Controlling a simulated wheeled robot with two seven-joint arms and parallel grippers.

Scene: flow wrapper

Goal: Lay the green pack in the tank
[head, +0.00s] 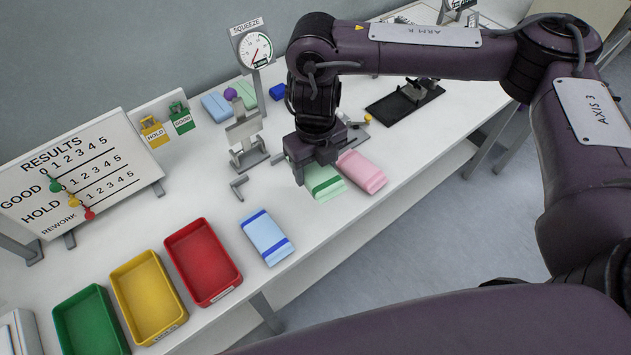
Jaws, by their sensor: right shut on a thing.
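The green pack (327,191), pale green with a darker green band, is at the middle of the white table, partly hidden under my right gripper. My right gripper (312,172) points down and is shut on the green pack at its left end. I cannot tell whether the pack still touches the table. A pink pack (362,172) lies just to its right, very close to it. I cannot make out a tank in this view. My left gripper is not in view.
A blue pack (267,238) lies nearer the front edge. Red (238,285), yellow (181,323) and green (122,342) trays stand at lower left. A squeeze gauge stand (255,55) and a results board (75,175) stand behind. A black fixture (405,103) is farther right.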

